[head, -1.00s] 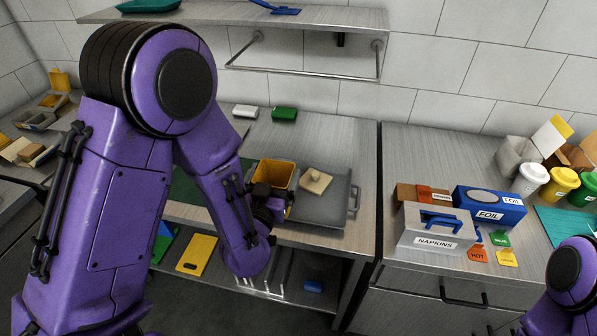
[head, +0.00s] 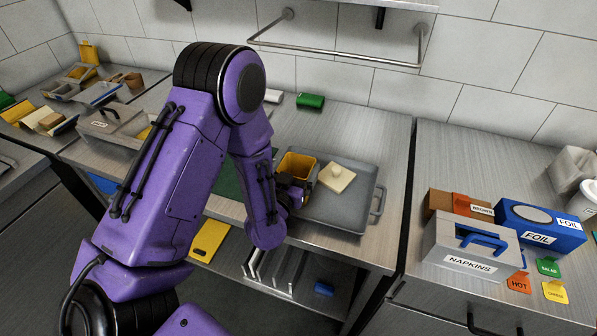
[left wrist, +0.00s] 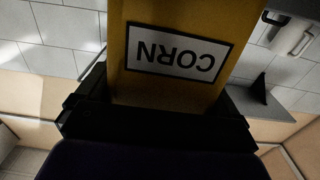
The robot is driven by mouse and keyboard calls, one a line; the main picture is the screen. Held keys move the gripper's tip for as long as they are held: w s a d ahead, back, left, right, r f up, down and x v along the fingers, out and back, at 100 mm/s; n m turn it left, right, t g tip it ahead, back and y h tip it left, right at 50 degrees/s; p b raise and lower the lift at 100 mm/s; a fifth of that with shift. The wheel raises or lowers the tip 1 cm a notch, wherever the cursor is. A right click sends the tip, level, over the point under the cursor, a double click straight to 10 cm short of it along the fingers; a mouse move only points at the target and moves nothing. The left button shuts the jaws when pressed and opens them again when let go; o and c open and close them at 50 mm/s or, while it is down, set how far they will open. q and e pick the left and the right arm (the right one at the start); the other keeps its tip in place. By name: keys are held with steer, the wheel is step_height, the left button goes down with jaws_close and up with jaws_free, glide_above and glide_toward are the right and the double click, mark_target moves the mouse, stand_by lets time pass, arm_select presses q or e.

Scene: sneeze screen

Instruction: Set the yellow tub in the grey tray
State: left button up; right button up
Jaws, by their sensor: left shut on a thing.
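The yellow tub (head: 297,165) is at the left end of the grey tray (head: 342,218), upright, with its open top showing. My left gripper (head: 291,190) is shut on it from the near side. In the left wrist view the tub (left wrist: 200,22) fills the middle between the dark fingers (left wrist: 160,105), its CORN label upside down. I cannot tell whether its base touches the tray or hangs above it. The tray lies on the steel counter, with a beige knobbed block (head: 337,177) in its back part. My right gripper is out of view.
A green cutting board (head: 229,185) lies left of the tray, partly behind my left arm. A green block (head: 310,101) is behind, near the wall. Right, across a gap, stand a NAPKINS box (head: 470,250) and a blue FOIL box (head: 540,228). The tray's front part is clear.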

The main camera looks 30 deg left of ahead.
arm_select(q)
steer(key=shift+s+f, duration=0.1)
steer(key=shift+s, duration=0.15)
steer(key=o, duration=1.4)
steer(key=shift+w, duration=0.1)
steer(key=shift+r, duration=0.35)
steer(key=p+v, duration=0.2)
steer(key=v, duration=1)
steer(key=shift+f, duration=0.1)
